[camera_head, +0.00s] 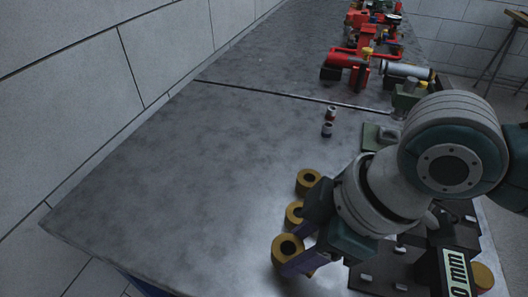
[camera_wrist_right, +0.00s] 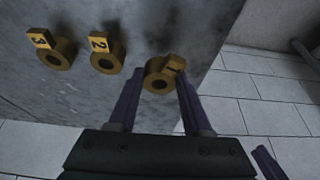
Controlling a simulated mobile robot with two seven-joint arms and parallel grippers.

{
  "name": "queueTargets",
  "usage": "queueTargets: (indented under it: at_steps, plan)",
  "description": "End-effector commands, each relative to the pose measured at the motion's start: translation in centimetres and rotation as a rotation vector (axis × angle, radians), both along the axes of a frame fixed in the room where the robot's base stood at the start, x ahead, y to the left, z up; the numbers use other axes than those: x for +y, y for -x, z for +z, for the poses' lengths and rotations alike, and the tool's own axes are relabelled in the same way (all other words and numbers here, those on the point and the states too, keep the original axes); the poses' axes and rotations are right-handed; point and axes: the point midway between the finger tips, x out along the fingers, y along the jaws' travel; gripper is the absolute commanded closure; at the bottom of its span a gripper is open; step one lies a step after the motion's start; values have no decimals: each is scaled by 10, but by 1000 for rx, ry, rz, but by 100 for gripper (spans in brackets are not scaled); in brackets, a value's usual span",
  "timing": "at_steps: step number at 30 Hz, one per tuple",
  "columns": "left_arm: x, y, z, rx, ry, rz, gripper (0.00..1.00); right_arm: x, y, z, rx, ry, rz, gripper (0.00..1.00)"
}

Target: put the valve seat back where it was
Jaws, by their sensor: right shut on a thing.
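My right gripper (camera_head: 292,244) is shut on a brass ring-shaped valve seat (camera_head: 287,249). In the right wrist view this seat (camera_wrist_right: 156,85) sits between the two purple fingers and carries a tag marked 1. I cannot tell whether it touches the table or hangs just above it. A second valve seat (camera_head: 294,213), tagged 2 in the wrist view (camera_wrist_right: 108,59), stands beside it. A third valve seat (camera_head: 309,181), tagged 3 in the wrist view (camera_wrist_right: 58,55), stands farther along the row. My left gripper is not in view.
The grey table (camera_head: 190,170) is clear left of the seats, with its edge near the held seat. A dark block with small pieces (camera_head: 395,272) lies partly behind my right arm. Two small cylinders (camera_head: 329,121) stand farther back. Red pump parts (camera_head: 350,62) fill the far end.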

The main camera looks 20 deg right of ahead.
Motion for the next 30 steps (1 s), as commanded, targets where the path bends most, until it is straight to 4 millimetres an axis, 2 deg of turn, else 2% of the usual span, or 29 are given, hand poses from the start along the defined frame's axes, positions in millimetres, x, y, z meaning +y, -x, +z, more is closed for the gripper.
queueTargets:
  at_steps: [1,4,16,17,24,30]
  plan:
    - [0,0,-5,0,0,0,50,0,0,-11,2,0,-2,100]
    - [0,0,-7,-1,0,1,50,0,0,-22,0,0,-1,100]
    - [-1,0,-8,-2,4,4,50,0,0,-27,0,0,-1,100]
    - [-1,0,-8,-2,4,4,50,0,0,-27,1,1,-1,48]
    - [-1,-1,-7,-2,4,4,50,0,0,-27,1,1,0,21]
    - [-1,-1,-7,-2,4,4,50,0,0,-26,1,1,0,21]
